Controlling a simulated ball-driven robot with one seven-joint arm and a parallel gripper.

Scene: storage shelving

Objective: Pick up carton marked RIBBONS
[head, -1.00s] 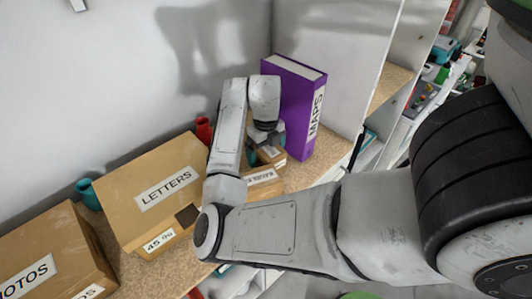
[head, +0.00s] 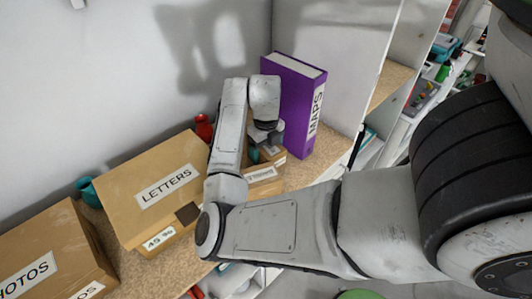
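A small brown carton (head: 264,175) with a white label stands on the shelf between the LETTERS carton and the purple MAPS binder. Its label is too small and blurred to read, so I cannot confirm it says RIBBONS. My arm hides its left part. My gripper (head: 266,152) points down at the top of this small carton, close to it or touching. The wrist hides most of the fingers, so I cannot see whether they are open or shut on it.
The larger LETTERS carton (head: 150,188) stands left of my forearm, with the PHOTOS carton (head: 45,255) further left. The purple MAPS binder (head: 296,100) stands upright just right of my gripper. A red vessel (head: 203,128) and a teal cup (head: 88,190) stand near the wall.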

